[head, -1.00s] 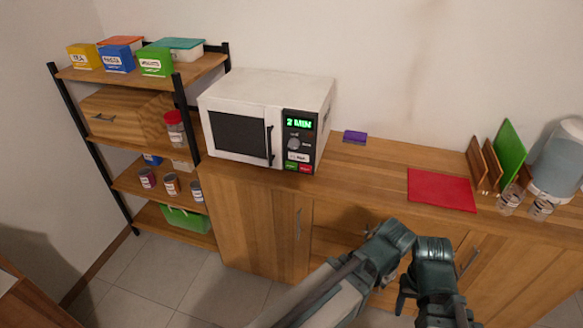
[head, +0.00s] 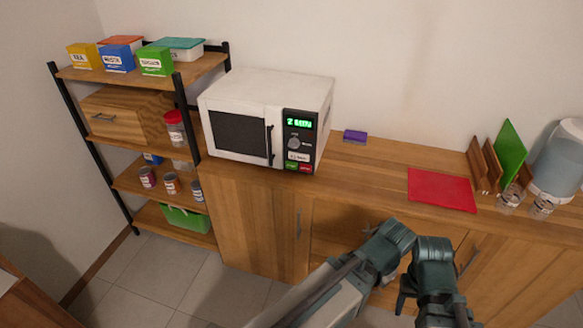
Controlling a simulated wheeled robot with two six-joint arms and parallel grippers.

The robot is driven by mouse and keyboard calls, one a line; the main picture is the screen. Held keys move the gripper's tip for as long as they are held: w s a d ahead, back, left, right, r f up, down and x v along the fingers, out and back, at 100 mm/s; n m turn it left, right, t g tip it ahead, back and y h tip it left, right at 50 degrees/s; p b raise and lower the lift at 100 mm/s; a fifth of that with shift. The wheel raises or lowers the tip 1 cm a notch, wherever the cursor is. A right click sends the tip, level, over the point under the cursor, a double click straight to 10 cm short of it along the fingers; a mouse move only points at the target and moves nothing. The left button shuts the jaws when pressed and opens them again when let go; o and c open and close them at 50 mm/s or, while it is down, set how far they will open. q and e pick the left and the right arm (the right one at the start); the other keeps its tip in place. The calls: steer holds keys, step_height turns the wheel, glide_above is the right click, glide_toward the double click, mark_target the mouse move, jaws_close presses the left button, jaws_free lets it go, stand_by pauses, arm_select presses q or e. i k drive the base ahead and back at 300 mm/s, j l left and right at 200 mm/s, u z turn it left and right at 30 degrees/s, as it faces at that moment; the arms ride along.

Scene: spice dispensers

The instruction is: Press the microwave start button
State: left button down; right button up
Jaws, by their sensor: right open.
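The white microwave (head: 265,115) stands on the wooden counter at the left, its dark-windowed door shut. Its black control panel (head: 298,137) has a green lit display, a round knob and buttons along the bottom. A green button (head: 291,166) sits at the lower left of the panel, with a red button (head: 306,168) beside it. My right gripper (head: 404,303) hangs low in front of the cabinet, below and to the right of the microwave, apart from it. It is open, seen partly from behind, with nothing visible in it. My left gripper is not in view.
A purple sponge (head: 355,136) lies right of the microwave, and a red mat (head: 441,190) farther right. Glasses (head: 510,199), upright boards (head: 510,150) and a water dispenser (head: 559,162) stand at the right end. A shelf (head: 140,77) with boxes and cans stands left.

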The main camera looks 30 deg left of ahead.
mark_target(290, 165)
steer(key=i+j+u, duration=0.1)
steer(key=u, duration=0.25)
steer(key=i+j+u, duration=0.15)
steer(key=u, duration=0.2)
steer(key=i+j+u, duration=0.1)
steer(key=u, duration=0.25)
steer(key=i, duration=0.05)
